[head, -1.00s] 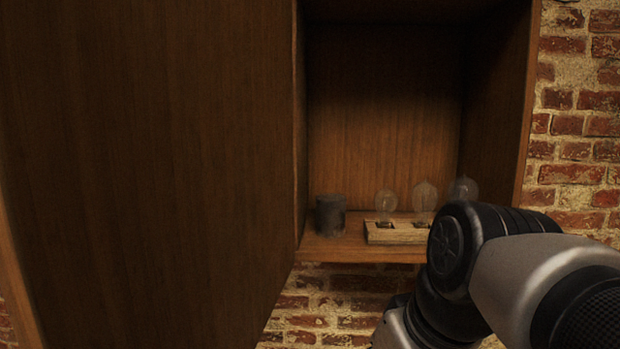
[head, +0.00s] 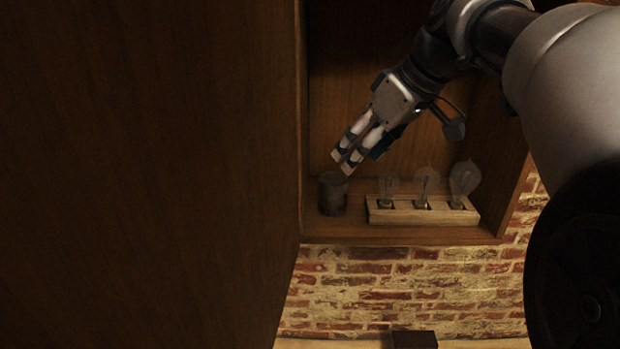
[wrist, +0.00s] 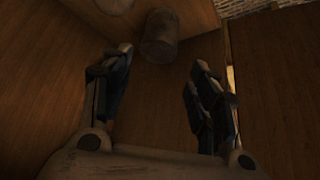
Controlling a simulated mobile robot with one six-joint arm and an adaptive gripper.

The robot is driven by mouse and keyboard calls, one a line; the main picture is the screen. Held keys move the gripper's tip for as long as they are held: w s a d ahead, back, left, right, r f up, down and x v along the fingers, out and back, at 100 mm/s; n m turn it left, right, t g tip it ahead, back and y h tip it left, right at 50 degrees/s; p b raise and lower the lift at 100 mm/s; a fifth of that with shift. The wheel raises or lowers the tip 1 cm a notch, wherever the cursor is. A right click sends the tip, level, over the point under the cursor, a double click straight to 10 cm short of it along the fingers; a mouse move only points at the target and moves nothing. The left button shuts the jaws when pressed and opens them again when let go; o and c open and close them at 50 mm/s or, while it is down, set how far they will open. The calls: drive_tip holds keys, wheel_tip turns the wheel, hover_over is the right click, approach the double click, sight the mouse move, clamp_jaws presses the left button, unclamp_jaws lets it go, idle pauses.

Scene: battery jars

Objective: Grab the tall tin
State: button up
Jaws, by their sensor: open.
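The tin, a dark grey cylinder (head: 333,196), stands upright on the cabinet shelf at the left, near the open door. It also shows in the wrist view (wrist: 158,38), at the top, ahead of and between the fingers. My gripper (head: 345,163) reaches down from the upper right in the head view, its fingertips just above and slightly right of the tin's top. In the wrist view my gripper (wrist: 162,75) has its fingers spread wide with nothing between them. Whether a fingertip touches the tin cannot be told.
A wooden holder (head: 400,216) with glass bulbs (head: 464,178) stands on the shelf right of the tin, with a small gap. The large wooden door (head: 150,170) hangs open at the left. The shelf (head: 390,238) has a narrow front strip free.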

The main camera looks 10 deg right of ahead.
sight(338, 179)
drive_tip(key=x, duration=0.7)
drive_tip(key=shift+p+x, duration=0.55)
drive_tip(key=shift+x, duration=2.2)
drive_tip(key=shift+d, duration=0.1)
drive_tip(key=shift+s, duration=0.1)
drive_tip(key=shift+c, duration=0.3)
drive_tip(key=c, duration=0.7)
drive_tip(key=shift+r, duration=0.1)
drive_tip(key=shift+c, duration=0.2)
